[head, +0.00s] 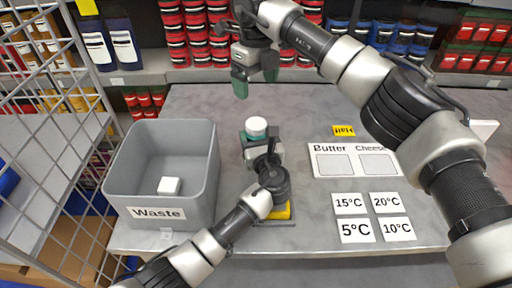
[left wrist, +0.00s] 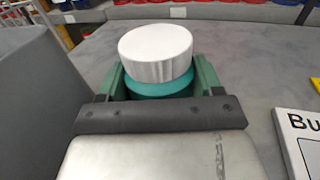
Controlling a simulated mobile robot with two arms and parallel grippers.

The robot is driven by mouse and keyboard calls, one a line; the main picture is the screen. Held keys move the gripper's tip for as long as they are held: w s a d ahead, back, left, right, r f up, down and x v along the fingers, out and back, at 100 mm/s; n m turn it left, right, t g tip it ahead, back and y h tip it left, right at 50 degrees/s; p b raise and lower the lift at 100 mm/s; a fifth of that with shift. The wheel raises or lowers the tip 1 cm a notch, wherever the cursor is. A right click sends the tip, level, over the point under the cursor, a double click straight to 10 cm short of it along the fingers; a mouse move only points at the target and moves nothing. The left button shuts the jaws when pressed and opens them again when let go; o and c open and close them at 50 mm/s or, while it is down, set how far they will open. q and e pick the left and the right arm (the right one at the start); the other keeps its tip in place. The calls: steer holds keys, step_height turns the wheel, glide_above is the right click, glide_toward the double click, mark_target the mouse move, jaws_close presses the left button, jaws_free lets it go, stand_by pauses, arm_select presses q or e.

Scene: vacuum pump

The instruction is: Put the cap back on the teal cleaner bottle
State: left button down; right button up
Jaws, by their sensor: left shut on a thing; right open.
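The teal cleaner bottle (left wrist: 160,87) stands upright between the fingers of my left gripper (head: 259,138). That gripper is shut on it from the near side. The white cap (head: 256,126) sits on top of the bottle; it also shows large in the left wrist view (left wrist: 156,52). The cap covers the bottle's mouth and looks about level. I cannot tell whether it is screwed tight. Most of the bottle is hidden by the gripper and the cap. My right gripper (head: 255,80) is open and empty, above and beyond the cap, apart from it.
A grey waste bin (head: 200,205) with a white block (head: 169,186) inside stands to the left. A yellow item (head: 285,211) lies partly under my left arm. A Butter and Cheese board (head: 352,174) and temperature cards (head: 357,230) lie to the right. Stocked shelves stand behind.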

arm_select(q)
steer(key=shift+c, duration=0.5)
jaws_free()
steer(key=b+v, duration=0.1)
steer(key=v, duration=0.9)
steer(key=shift+s+d, duration=0.1)
steer(key=shift+s, duration=0.25)
